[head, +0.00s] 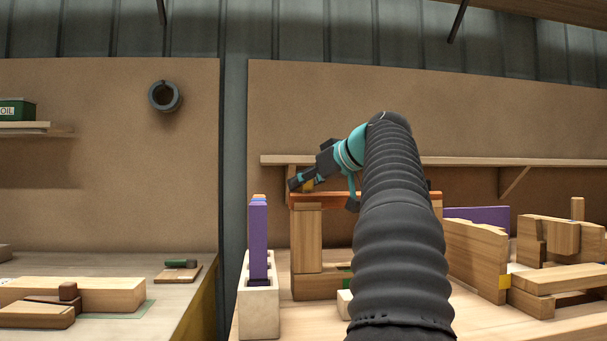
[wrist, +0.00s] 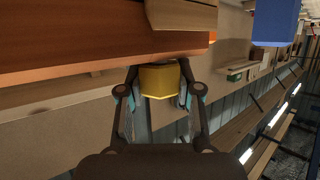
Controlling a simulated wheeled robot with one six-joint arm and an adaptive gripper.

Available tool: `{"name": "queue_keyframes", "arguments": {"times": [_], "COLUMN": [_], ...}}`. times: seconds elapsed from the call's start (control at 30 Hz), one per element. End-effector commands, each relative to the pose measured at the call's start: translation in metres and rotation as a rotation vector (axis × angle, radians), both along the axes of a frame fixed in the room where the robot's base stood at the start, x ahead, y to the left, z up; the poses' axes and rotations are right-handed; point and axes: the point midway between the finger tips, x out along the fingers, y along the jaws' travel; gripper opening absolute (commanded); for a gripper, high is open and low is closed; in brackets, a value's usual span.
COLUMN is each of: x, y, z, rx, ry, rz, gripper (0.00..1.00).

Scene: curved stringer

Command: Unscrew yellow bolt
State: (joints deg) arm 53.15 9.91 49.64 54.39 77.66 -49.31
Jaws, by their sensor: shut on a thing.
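The yellow bolt (wrist: 159,81) shows in the wrist view as a yellow head between the two fingers of my gripper (wrist: 159,90), which is shut on it. The bolt's head sits against the edge of an orange-brown wooden beam (wrist: 90,50); its shank is hidden. In the head view a small bit of the yellow bolt (head: 308,186) shows by my gripper (head: 297,184), at the left end of the orange-brown beam (head: 335,199). The beam lies across a wooden post. My arm hides the beam's middle.
A purple upright piece (head: 258,240) stands in a pale block (head: 258,305) left of the post. Wooden blocks (head: 475,255) and a purple panel (head: 480,215) stand at the right. A wall shelf (head: 470,162) runs behind. The left bench (head: 165,310) holds wooden parts.

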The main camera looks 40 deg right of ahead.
Motion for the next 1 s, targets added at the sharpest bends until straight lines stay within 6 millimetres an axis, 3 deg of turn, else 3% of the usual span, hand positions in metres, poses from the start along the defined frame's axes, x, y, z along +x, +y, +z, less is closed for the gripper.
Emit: {"name": "queue_keyframes", "arguments": {"times": [0.2, 0.57, 1.0], "x": [0.0006, 0.0006, 0.0013], "y": [-0.0005, -0.0001, 0.0001], "z": [0.0050, 0.0027, 0.0023], "rx": [0.002, 0.001, 0.000], "ry": [0.001, 0.001, -0.001], "rz": [0.208, 0.244, 0.550], "gripper": [0.00, 0.00, 0.01]}}
